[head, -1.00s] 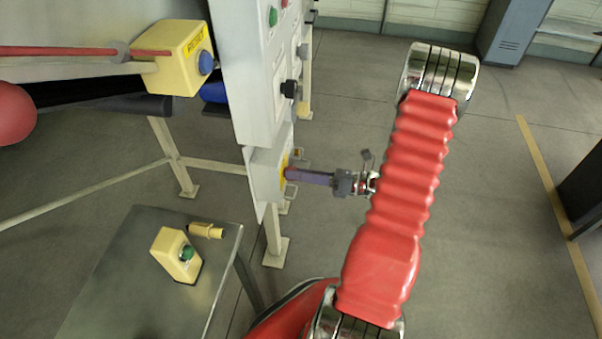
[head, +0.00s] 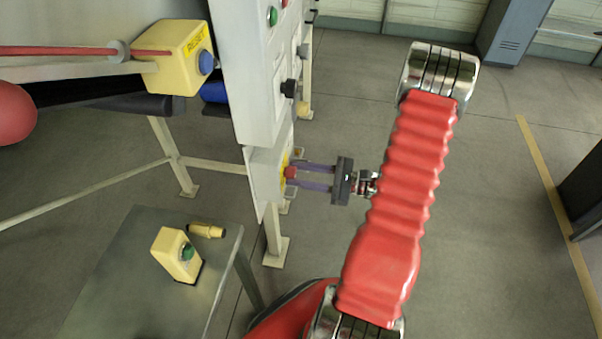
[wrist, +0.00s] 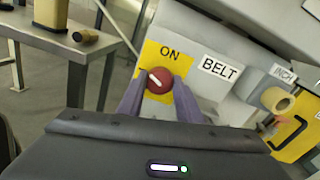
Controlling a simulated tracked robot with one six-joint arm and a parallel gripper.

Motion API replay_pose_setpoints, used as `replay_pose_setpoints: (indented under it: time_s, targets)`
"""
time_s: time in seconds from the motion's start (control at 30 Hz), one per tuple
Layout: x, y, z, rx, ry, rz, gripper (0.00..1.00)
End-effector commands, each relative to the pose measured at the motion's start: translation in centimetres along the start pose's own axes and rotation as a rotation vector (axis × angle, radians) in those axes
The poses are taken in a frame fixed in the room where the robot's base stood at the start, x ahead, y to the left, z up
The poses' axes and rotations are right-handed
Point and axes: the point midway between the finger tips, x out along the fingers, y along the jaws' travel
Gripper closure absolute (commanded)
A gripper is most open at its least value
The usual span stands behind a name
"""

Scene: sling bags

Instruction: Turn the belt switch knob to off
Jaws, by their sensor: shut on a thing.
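The red belt switch knob (wrist: 160,79) has a white line slanting toward the upper left. It sits on a yellow plate (wrist: 181,60) marked ON, beside a BELT label (wrist: 219,68). In the head view the knob (head: 290,172) shows at the side of a grey box (head: 266,178). My gripper (head: 293,174) reaches it from the right, its two purple fingers one above the other. In the wrist view my gripper (wrist: 159,88) is shut on the knob, one finger on each side. Any OFF mark is hidden.
A tall grey panel (head: 243,85) with a black knob (head: 289,88) stands above the box. A yellow RESET box (head: 180,60) is at upper left. A metal table (head: 118,270) at lower left holds a green-button box (head: 172,252) and a yellow cylinder (head: 206,231). An INCH label (wrist: 284,75) is at right.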

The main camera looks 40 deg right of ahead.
Motion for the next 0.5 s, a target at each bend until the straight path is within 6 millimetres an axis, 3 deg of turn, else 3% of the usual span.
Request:
replay_pose_setpoints:
  time_s: [0.5]
  targets:
    - [0.05, 0.07, -0.22, -0.386, 0.006, 0.001, 0.9]
